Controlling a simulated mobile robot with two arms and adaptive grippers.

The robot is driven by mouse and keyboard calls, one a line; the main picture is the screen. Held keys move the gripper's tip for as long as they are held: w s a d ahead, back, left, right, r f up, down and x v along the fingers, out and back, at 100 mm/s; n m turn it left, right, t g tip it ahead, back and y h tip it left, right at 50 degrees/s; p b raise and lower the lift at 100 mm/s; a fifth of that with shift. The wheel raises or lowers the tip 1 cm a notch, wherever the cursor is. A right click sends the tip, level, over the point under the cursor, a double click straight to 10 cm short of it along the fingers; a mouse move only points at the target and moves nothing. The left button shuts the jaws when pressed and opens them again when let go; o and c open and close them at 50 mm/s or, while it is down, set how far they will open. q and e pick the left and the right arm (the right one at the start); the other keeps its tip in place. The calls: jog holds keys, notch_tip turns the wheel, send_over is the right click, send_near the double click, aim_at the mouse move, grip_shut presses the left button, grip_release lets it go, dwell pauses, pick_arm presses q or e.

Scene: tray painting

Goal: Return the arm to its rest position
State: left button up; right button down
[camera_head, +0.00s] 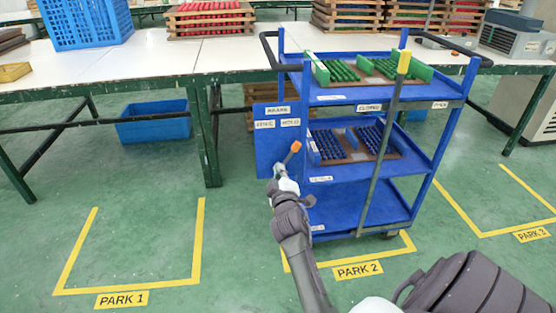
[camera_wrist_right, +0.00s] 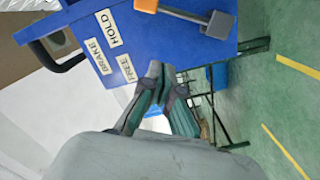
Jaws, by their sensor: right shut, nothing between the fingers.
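My right arm reaches up from the bottom right in the head view. Its gripper (camera_head: 283,178) is in front of the blue side panel (camera_head: 265,155) of the cart. In the wrist view the right gripper's fingers (camera_wrist_right: 157,72) are shut and empty. A brake lever with an orange knob (camera_head: 296,146) leans toward the HOLD label; its knob also shows in the wrist view (camera_wrist_right: 147,5). The fingertips look apart from the lever in the wrist view. My left gripper is not in view.
The blue cart (camera_head: 335,180) stands at the PARK 2 outline, carrying a tray of green pieces (camera_head: 340,72) and one of blue pieces (camera_head: 330,145). A yellow-topped pole (camera_head: 404,62) rises at its front. White-topped tables (camera_head: 150,65) stand behind. PARK 1 (camera_head: 122,300) is empty floor.

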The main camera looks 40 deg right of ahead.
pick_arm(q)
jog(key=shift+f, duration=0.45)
pick_arm(e)
jog(key=shift+v, duration=0.85)
